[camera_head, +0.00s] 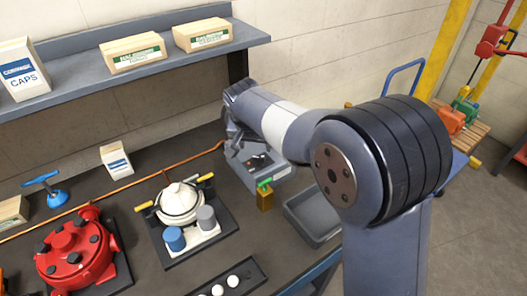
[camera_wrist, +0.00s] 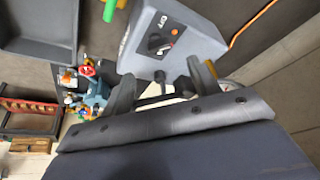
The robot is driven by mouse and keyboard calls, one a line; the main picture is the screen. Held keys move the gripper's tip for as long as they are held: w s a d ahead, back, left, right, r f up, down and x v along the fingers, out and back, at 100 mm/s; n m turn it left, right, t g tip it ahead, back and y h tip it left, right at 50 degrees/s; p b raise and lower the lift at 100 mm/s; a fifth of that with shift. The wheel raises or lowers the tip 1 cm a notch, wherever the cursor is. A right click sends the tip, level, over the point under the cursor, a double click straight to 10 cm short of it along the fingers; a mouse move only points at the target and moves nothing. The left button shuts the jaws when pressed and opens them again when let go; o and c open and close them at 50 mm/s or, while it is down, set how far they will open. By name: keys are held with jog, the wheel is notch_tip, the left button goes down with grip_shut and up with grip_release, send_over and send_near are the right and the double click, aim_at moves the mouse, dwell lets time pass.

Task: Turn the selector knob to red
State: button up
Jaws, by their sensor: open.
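The selector knob (camera_wrist: 158,42) is a dark round knob on the sloped face of a grey control box (camera_wrist: 196,46). A small red-orange mark shows beside it, with an OFF label near it; I cannot tell its exact setting. In the head view the grey box (camera_head: 262,178) stands at the bench's back right, and my gripper and wrist partly hide it. My gripper (camera_wrist: 160,84) is open and empty, its two dark fingers apart at the box's near edge in the wrist view. The knob is beyond the fingertips, and I see no contact with it.
A brass valve with a green handle (camera_head: 265,194) stands just in front of the box. A grey tray (camera_head: 312,218) lies to its right. A white pump (camera_head: 180,203) and a red motor housing (camera_head: 75,258) stand left. A shelf (camera_head: 150,62) hangs above.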

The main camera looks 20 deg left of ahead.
aim_at(258, 158)
jog(key=p+x, duration=0.2)
jog(key=x, duration=0.6)
jog(key=shift+w+f, duration=0.1)
jog(key=shift+f, duration=0.1)
jog(key=shift+c, duration=0.2)
jog(key=c, duration=0.9)
